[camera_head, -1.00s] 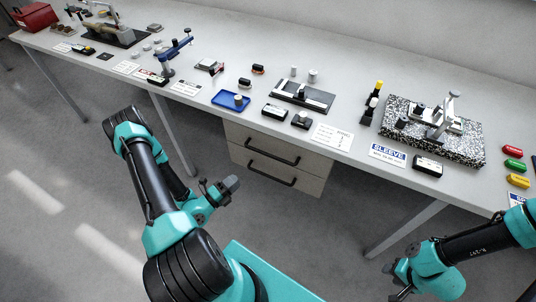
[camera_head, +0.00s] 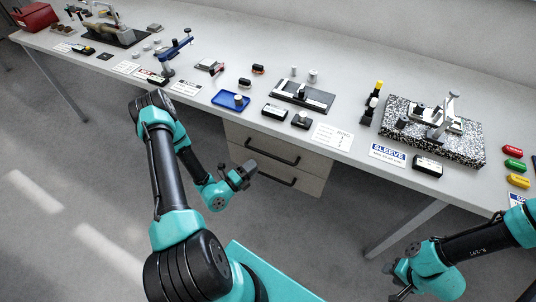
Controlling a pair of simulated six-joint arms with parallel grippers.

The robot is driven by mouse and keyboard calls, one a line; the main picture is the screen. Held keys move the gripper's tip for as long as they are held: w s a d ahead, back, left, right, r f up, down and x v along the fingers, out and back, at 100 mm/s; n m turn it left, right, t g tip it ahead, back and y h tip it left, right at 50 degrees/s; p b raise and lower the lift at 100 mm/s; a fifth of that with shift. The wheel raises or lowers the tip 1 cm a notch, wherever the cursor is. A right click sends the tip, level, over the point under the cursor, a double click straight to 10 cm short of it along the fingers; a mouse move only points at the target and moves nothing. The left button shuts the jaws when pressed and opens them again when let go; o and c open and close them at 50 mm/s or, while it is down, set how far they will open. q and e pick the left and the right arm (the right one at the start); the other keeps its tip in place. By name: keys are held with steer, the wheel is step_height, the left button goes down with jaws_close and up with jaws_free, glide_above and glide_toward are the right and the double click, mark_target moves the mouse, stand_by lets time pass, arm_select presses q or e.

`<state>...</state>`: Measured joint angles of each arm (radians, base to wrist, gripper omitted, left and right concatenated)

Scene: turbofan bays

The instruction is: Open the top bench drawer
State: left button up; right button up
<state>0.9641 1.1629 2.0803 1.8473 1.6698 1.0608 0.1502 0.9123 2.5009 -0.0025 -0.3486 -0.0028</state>
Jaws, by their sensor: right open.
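The bench drawer unit hangs under the bench top and has two pale drawers with dark bar handles. The top drawer (camera_head: 303,159) looks flush with the unit, and its handle (camera_head: 272,153) runs across its front. The lower drawer (camera_head: 310,184) also looks shut, with its handle (camera_head: 277,179) partly beside my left gripper in the picture. My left gripper (camera_head: 244,174) is at the left edge of the drawer fronts, below and left of the top handle, apart from it. Its jaw gap is not clear. My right gripper (camera_head: 399,292) is open at the lower right, far from the drawers.
The bench top (camera_head: 345,110) carries a blue tray (camera_head: 230,100), a black fixture plate (camera_head: 303,95), a speckled stone block (camera_head: 465,146) and several labels and small parts. A bench leg (camera_head: 405,229) stands right of the drawers. The floor before the drawers is clear.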

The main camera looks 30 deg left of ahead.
mark_target(268, 154)
arm_select(q)
steer(key=x, duration=0.8)
steer(key=shift+w, duration=0.15)
jaws_close()
stand_by(0.3)
